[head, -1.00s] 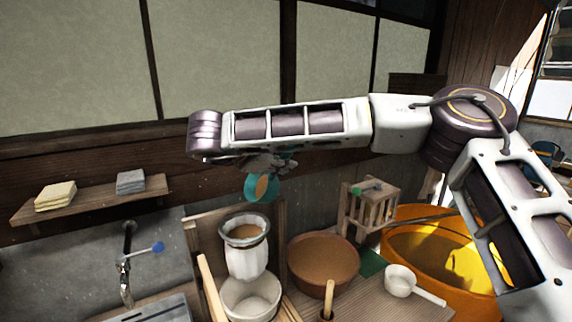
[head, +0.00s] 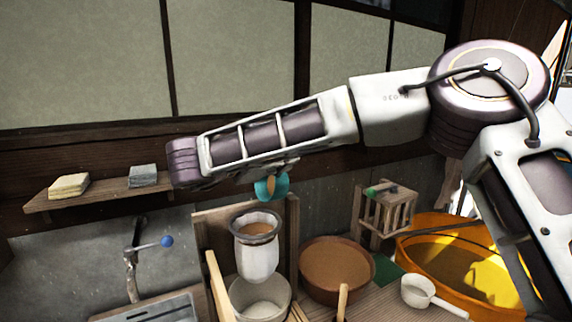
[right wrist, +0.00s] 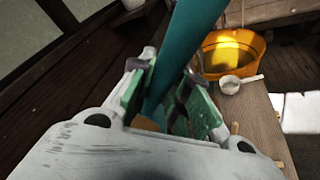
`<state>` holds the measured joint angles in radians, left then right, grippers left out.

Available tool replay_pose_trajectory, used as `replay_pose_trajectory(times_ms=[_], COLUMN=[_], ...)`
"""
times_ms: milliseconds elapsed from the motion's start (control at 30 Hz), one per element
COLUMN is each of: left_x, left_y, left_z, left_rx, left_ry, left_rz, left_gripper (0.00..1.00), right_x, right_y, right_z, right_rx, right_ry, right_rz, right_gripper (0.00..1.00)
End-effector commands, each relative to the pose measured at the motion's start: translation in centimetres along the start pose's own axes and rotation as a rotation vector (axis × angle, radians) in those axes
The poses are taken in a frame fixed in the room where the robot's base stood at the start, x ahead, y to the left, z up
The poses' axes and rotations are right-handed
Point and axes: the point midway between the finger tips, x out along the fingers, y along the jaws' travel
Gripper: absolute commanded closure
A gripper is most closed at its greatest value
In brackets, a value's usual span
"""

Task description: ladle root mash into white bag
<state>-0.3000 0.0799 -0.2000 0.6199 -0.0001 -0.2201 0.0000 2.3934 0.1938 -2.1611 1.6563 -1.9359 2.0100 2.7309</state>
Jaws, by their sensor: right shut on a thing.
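The white bag (head: 257,262) hangs from a dark ring, with brown mash showing in its mouth. A brown bowl (head: 308,288) filled with root mash stands to its right. My right gripper (right wrist: 172,100) is shut on a teal ladle (right wrist: 190,45), whose shaft runs between the green finger pads. In the head view the teal ladle (head: 277,186) is just above the bag's mouth, slightly right of it, with a small orange-brown patch on it. My arm hides most of the right gripper there. I cannot tell how much mash the ladle holds. My left gripper is out of view.
A pale tub (head: 262,301) stands below the bag. To the right are a small wooden crate (head: 386,212), a white dipper (head: 418,294) and an orange tub (head: 460,250). A tap (head: 134,262) stands left, under a shelf (head: 110,192) with folded cloths.

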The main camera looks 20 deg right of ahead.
Motion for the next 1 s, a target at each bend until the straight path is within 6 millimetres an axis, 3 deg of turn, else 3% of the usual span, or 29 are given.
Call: replay_pose_trajectory(times_ms=[667, 1000], left_x=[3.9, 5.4], left_y=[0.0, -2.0], left_z=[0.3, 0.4], left_rx=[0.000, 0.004], left_ry=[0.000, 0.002], left_rz=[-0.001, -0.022], left_gripper=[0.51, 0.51], right_x=[-1.8, -2.4], right_y=[-0.3, -0.5], right_z=[-0.8, -1.3], right_rx=[-0.020, -0.027], right_ry=[-0.111, -0.150], right_rz=[0.088, 0.119], right_gripper=[1.00, 1.00])
